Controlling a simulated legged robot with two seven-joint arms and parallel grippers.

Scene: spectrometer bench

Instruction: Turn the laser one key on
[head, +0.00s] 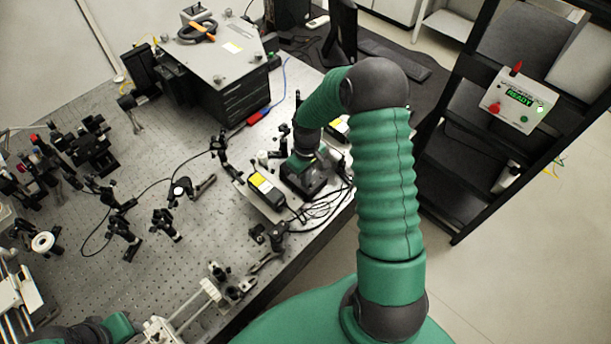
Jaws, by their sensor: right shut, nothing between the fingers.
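My right arm rises from the bottom and bends over, so its gripper (307,184) points down at the table's right edge. The gripper is shut and empty. It is close beside a black box with a yellow label (265,190), on its right; I cannot tell if they touch. A second box with a yellow label (341,128) is partly hidden behind my right arm. I cannot make out a laser one key or which box is laser one. Part of my left arm shows at the bottom left, its gripper out of view.
A perforated optical table (115,282) carries several black mounts and loose cables. A large dark box (222,90) stands at the back. On the right, a black rack holds a white control box (510,121) reading READY, with red parts. Floor is clear at the lower right.

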